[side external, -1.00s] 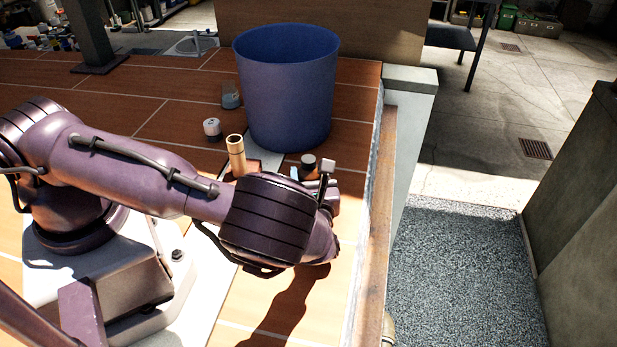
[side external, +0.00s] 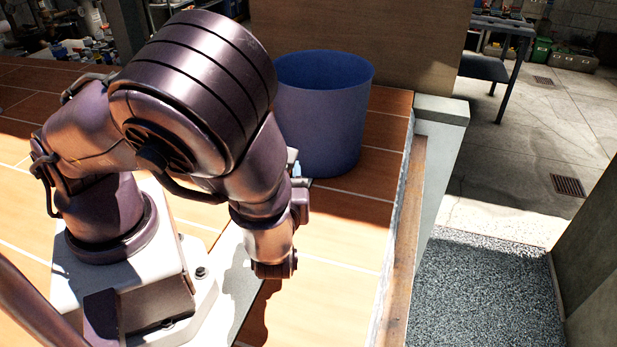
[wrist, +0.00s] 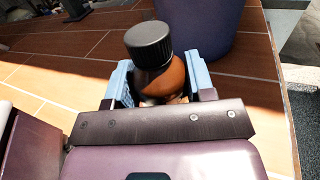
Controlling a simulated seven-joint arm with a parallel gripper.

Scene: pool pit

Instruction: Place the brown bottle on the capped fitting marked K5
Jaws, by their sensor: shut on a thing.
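The brown bottle (wrist: 168,80) with a black ribbed cap shows in the wrist view, between the light blue fingers of my gripper (wrist: 160,88). My gripper is shut on it, and the bottle leans a little in the picture. The lower part of the bottle is hidden by the gripper body. In the side view my arm hides the bottle and nearly all of my gripper; only a small light blue bit of a finger (side external: 297,169) shows. No fitting marked K5 can be made out in either current view.
A large blue bin (side external: 325,115) stands on the tiled deck (side external: 345,220) behind my gripper; it also shows in the wrist view (wrist: 200,25). A rusty ledge (side external: 401,250) runs along the deck's right edge. The deck in front of the bin is clear.

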